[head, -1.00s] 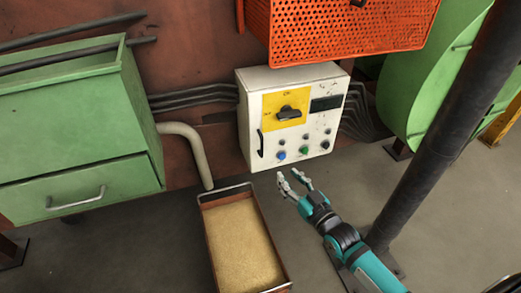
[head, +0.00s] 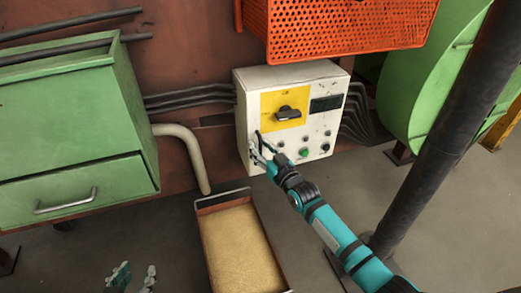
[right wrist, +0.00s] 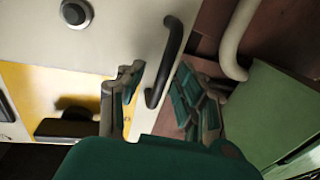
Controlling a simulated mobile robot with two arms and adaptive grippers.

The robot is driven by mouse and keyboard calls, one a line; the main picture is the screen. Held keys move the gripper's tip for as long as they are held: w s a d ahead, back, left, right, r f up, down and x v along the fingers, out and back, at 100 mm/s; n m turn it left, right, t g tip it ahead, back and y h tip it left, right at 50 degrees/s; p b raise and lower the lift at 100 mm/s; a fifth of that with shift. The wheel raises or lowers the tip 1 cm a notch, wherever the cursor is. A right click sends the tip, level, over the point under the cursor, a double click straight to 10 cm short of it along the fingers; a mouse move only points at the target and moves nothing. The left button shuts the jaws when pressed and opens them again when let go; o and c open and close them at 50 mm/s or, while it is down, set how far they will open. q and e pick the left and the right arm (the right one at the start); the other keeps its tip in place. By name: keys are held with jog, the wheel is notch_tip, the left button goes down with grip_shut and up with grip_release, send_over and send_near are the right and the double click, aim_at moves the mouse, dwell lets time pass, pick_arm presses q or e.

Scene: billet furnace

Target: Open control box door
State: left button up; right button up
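The control box (head: 312,88) is a white box with a yellow panel, a black rotary switch and several buttons. Its door looks shut. The black door handle (head: 254,143) is at the front's lower left; it also shows in the right wrist view (right wrist: 168,62). My right gripper (head: 259,158) is at the handle. In the right wrist view my right gripper (right wrist: 158,105) is open, one finger on each side of the handle, not closed on it. My left gripper (head: 134,277) is at the bottom edge, fingers apart and empty, partly cut off.
An orange perforated guard (head: 345,28) hangs above the box. A tray of yellowish grains (head: 240,245) stands below it. A green cabinet (head: 75,125) and a pale bent pipe (head: 190,150) are left. A dark pole (head: 445,140) stands right of my right arm.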

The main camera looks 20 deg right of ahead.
jog(key=shift+w, duration=0.2)
grip_shut()
dwell(0.6)
